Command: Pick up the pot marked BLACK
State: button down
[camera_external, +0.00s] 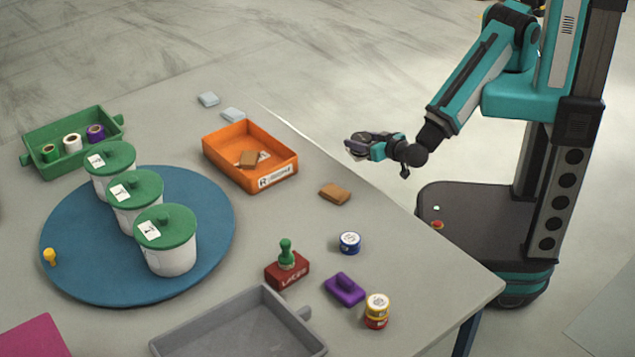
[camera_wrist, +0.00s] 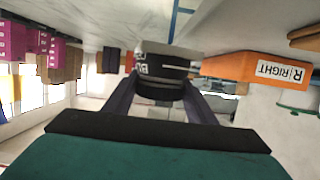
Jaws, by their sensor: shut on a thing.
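My gripper (camera_external: 360,147) is shut on a small round dark pot (camera_wrist: 163,84), held in the air beyond the table's right edge. In the wrist view the pot sits between the two fingertips (camera_wrist: 160,92). In the external view the pot is small and partly hidden by the fingers. A blue pot (camera_external: 350,243) stands on the table. A yellow pot (camera_external: 377,302) stands on a red pot (camera_external: 375,321) nearer the front.
An orange tray (camera_external: 222,164) marked R RIGHT also shows in the wrist view (camera_wrist: 228,66). A blue turntable (camera_external: 90,281) bears three white tubs with green lids. A grey tray (camera_external: 222,335), a red stamp block (camera_external: 287,271) and a purple item (camera_external: 345,289) are near the front.

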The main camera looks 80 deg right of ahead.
jog(key=shift+s+d+r+p, duration=0.15)
jog(key=shift+s+p, duration=0.4)
jog(key=shift+s+d+r+p, duration=0.1)
jog(key=shift+s+d+p, duration=0.05)
jog(key=shift+s+p, duration=0.35)
